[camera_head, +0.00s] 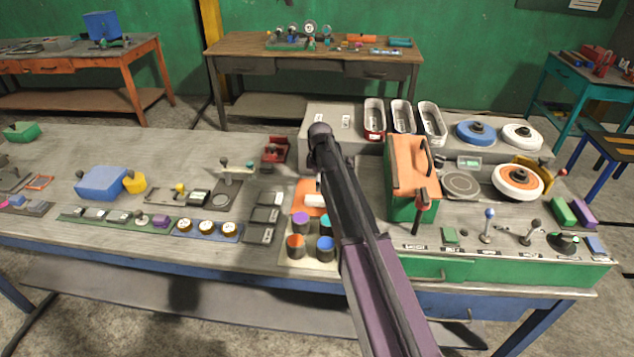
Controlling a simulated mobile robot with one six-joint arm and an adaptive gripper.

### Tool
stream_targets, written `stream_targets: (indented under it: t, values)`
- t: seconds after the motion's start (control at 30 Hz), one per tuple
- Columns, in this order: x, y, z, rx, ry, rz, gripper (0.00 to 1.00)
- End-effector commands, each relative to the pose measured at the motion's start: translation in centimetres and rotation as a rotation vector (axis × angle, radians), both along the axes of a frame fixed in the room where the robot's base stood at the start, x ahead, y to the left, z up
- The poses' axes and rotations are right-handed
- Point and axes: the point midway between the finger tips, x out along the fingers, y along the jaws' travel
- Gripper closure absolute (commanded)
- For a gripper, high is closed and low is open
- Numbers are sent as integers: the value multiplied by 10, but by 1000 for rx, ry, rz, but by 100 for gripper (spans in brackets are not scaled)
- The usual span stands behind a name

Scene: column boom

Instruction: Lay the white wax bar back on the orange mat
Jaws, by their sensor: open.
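A small white block (313,201), which looks like the wax bar, shows just left of my arm, over the orange mat (307,186). It appears to lie on the mat, but I cannot tell whether it rests fully on it. My arm covers the right side of the mat and may cover part of the bar. My dark and purple arm reaches up from the bottom to a rounded joint. My gripper is not visible; its fingers do not show past the arm.
Several colour-topped cylinders (296,243) stand in front of the mat. Dark square pads (265,214) lie to its left. A green box with an orange top (408,165) stands right of my arm. Metal trays (402,114) sit on a raised grey shelf behind. Bare bench shows at left.

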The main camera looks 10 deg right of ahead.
Motion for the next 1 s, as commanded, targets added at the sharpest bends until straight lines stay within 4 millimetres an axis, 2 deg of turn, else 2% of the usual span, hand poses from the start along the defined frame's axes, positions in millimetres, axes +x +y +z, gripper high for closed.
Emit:
stream_targets:
  t: [0.03, 0.4, 1.0]
  values:
    - [0, 0, 9, 0, 0, 0, 15]
    - [0, 0, 36, 0, 0, 0, 15]
    - [0, -1, 42, 0, 0, -1, 15]
